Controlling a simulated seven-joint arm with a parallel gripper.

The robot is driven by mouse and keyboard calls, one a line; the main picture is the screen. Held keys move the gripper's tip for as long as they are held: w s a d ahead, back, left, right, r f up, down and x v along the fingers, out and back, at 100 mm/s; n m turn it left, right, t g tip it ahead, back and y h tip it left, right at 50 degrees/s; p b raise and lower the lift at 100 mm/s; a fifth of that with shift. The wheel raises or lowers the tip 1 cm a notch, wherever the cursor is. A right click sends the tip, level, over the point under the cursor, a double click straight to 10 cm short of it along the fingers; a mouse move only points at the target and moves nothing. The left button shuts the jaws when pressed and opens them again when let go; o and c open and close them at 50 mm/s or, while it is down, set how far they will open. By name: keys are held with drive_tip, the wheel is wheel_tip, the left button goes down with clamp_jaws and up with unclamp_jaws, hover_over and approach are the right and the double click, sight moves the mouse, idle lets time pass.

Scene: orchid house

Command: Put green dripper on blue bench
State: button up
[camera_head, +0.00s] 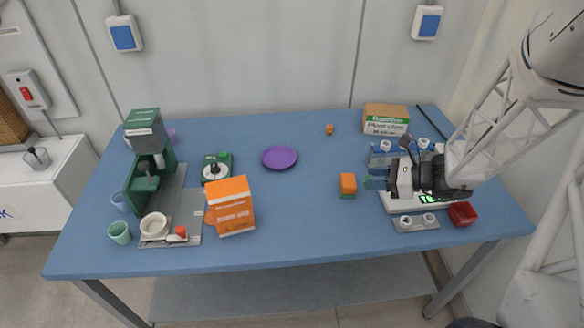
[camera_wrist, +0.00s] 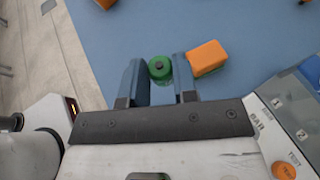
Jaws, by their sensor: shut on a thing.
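A green dripper (camera_wrist: 159,68) with a dark round top sits between the two blue fingers of my gripper (camera_wrist: 158,85) in the wrist view. My gripper is shut on it. In the head view my gripper (camera_head: 376,181) is low at the right side of the blue bench (camera_head: 310,215), its fingers pointing left. I cannot make out the dripper in the head view. The blue bench top also shows in the wrist view (camera_wrist: 240,25). Whether the dripper touches the bench I cannot tell.
An orange sponge (camera_head: 348,183) lies just left of my gripper. A white device (camera_head: 400,203), a grey tray (camera_head: 416,223) and a red bin (camera_head: 462,213) are close by. A purple plate (camera_head: 279,157) and an orange carton (camera_head: 231,206) stand farther left. The bench's front middle is clear.

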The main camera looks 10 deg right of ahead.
drive_tip(key=s+a+f, duration=0.2)
drive_tip(key=s+a, duration=0.1)
drive_tip(key=a, duration=0.3)
idle(0.3)
drive_tip(key=shift+f, duration=2.15)
drive_tip(key=shift+f, duration=1.8)
drive_tip(key=shift+f, duration=0.1)
drive_tip(key=o, duration=0.9)
